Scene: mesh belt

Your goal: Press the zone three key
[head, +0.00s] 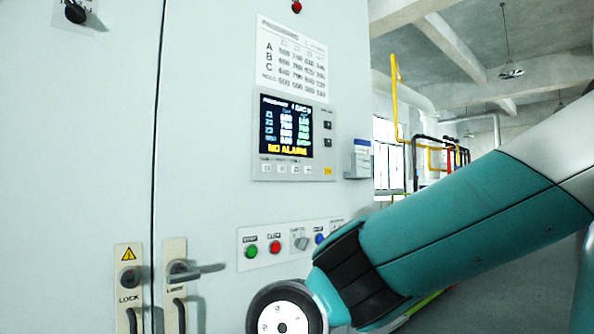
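A control panel (262,130) with a lit screen (286,127) is set in the pale cabinet. The screen has several rows of figures and "NO ALARM" in yellow at its foot. A row of small pale keys (295,169) runs under the screen. Their labels are too small to read, so I cannot tell surely which one is zone three. A yellow key (328,171) is at the row's right end, and two dark keys (327,126) are right of the screen. My gripper is out of view; my arm reaches in from the right, below the panel.
A lower strip holds a green button (251,251), a red button (275,247), a grey selector (301,243) and a blue button (320,239), near my arm. A door handle (196,272) sticks out at lower left. A small box (357,160) is right of the panel.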

